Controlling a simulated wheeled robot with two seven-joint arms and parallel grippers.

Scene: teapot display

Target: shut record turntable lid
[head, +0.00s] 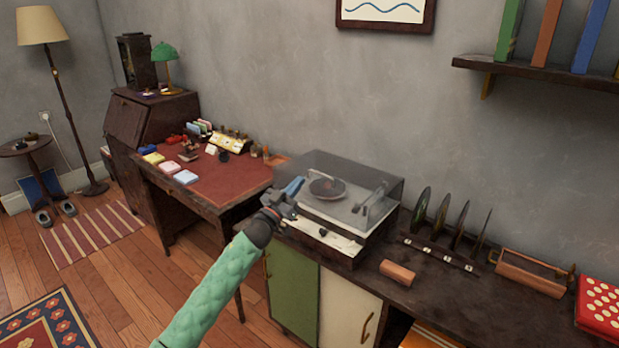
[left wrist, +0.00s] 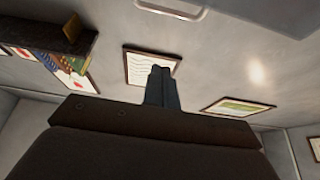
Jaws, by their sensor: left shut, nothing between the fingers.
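The record turntable (head: 340,238) stands on the dark cabinet top, with a pale deck and a dark round platter (head: 327,189). Its clear smoky lid (head: 350,165) spans over the platter and arm. A strip of pale deck shows below the lid's front edge; I cannot tell whether a small gap is left there. My left gripper (head: 292,187) is at the lid's front left corner, fingers shut and empty; I cannot tell if it touches the lid. In the left wrist view its shut fingers (left wrist: 163,88) point at the wall. My right gripper is out of view.
Right of the turntable are a wooden block (head: 397,272), a rack of upright records (head: 440,225), a wooden carrier (head: 535,272) and a red dotted box (head: 600,310). A desk (head: 225,183) stands to the left. A shelf (head: 540,70) hangs above right.

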